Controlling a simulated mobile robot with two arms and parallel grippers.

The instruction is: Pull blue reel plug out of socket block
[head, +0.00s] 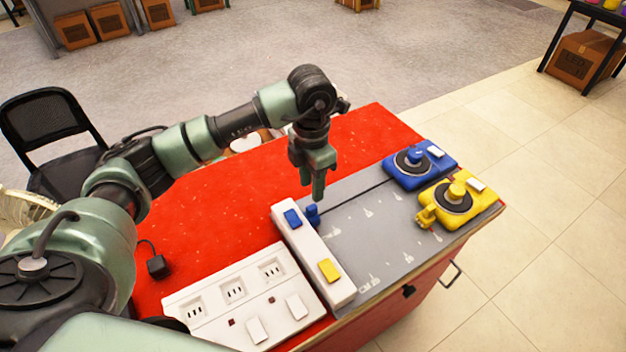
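The blue reel (419,164) sits at the far right of the red table, on a grey mat. A dark cable runs from it to the blue plug (313,215), which is at the right side of the white socket block (318,262), against it. How deep the plug sits cannot be told. The block has a blue and a yellow patch on top. My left gripper (312,188) points down just above the blue plug, apart from it. Its two fingers look slightly parted, with nothing between them. My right gripper is not in view.
A yellow reel (456,197) with a yellow plug (427,217) stands near the blue one. A white multi-socket panel (244,299) lies left of the block, and a black plug (157,266) lies further left. A black chair (48,135) stands behind the table.

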